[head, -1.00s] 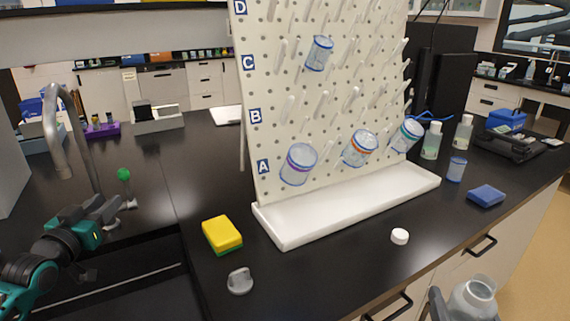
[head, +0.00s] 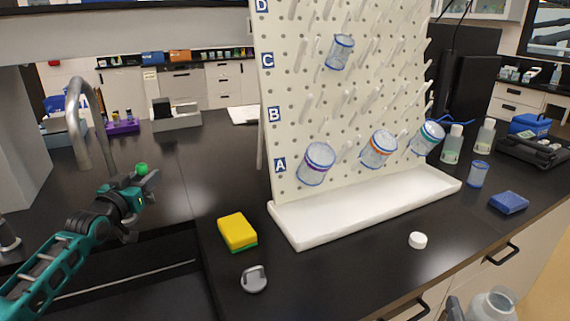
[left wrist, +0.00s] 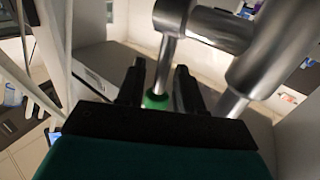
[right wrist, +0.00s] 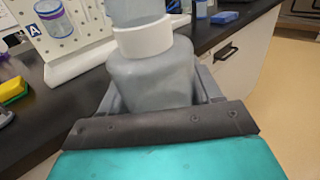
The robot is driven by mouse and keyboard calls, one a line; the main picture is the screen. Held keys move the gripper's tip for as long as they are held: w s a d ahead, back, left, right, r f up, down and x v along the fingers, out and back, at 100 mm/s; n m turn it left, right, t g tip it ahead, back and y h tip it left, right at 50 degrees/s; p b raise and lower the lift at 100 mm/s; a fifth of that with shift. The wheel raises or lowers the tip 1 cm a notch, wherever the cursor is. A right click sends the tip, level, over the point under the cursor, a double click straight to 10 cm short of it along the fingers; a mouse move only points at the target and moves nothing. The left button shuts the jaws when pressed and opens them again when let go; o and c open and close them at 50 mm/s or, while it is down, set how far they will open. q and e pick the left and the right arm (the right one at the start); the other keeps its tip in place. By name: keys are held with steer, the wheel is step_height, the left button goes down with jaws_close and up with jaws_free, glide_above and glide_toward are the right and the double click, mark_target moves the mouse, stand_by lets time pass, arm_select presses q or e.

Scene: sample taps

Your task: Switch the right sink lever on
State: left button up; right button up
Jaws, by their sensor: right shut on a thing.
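The metal sink tap (head: 78,125) curves up at the left of the head view. A lever with a green ball end (head: 141,168) shows beside it, also in the left wrist view (left wrist: 155,101). My left gripper (head: 145,182) is at this lever. In the left wrist view, its dark fingers (left wrist: 158,88) stand apart, with the green end between them. I cannot tell whether they touch it. My right gripper (right wrist: 162,98) is shut on a translucent bottle with a white collar (right wrist: 150,75), also at the bottom right of the head view (head: 492,305).
A yellow and green sponge (head: 238,231), a grey cap (head: 254,279) and a white cap (head: 417,240) lie on the black counter. A white pegboard rack (head: 275,225) with several cups stands mid-counter. The dark sink basin lies below my left arm.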

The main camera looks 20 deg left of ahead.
arm_select(q)
jaws_close()
steer(key=shift+r, duration=0.1)
stand_by(0.3)
